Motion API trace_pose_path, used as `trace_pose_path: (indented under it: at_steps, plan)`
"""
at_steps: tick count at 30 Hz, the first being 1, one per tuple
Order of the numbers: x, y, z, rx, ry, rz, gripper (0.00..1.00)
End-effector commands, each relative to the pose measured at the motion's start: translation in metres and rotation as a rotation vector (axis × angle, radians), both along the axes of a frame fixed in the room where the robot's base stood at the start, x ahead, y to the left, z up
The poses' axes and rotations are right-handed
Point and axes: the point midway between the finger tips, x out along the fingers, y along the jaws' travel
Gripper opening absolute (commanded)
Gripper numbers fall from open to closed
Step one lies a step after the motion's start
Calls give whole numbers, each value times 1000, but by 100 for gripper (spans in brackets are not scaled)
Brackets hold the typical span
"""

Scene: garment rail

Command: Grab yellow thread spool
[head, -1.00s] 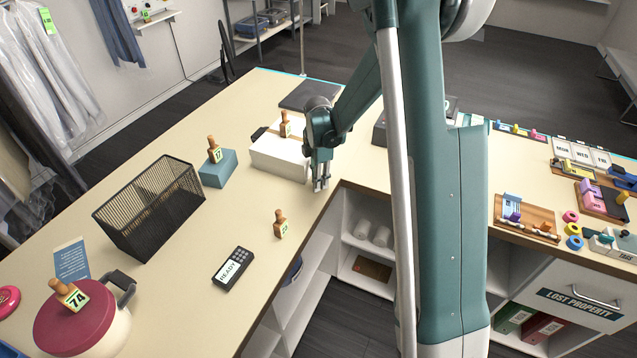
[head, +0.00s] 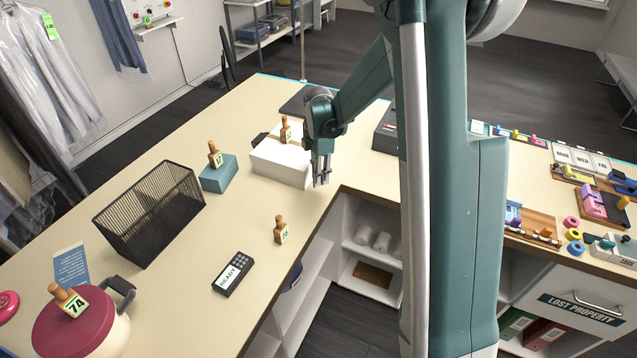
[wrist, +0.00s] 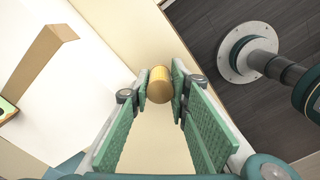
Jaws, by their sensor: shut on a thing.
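The yellow thread spool (wrist: 160,85) is a small golden-yellow cylinder between my fingertips in the wrist view. My gripper (wrist: 161,88) is shut on it, with a green ribbed pad on each side. In the head view my gripper (head: 321,178) points down by the counter's inner corner, just right of the white box. The spool is too small to make out there.
The white box (head: 278,165) with a wooden stamp (head: 286,132) on it stands close left of my gripper. A teal box (head: 218,178), a mesh basket (head: 150,215) and a keypad (head: 233,274) lie farther left. The counter (head: 325,215) drops off nearby.

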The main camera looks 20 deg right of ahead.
Motion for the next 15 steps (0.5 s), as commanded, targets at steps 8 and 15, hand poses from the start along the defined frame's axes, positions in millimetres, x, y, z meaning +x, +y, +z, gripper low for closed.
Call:
trace_pose_path:
  at_steps: [8,15]
  plan:
    - [0,0,36,0,0,0,11]
    - [0,0,48,0,0,0,11]
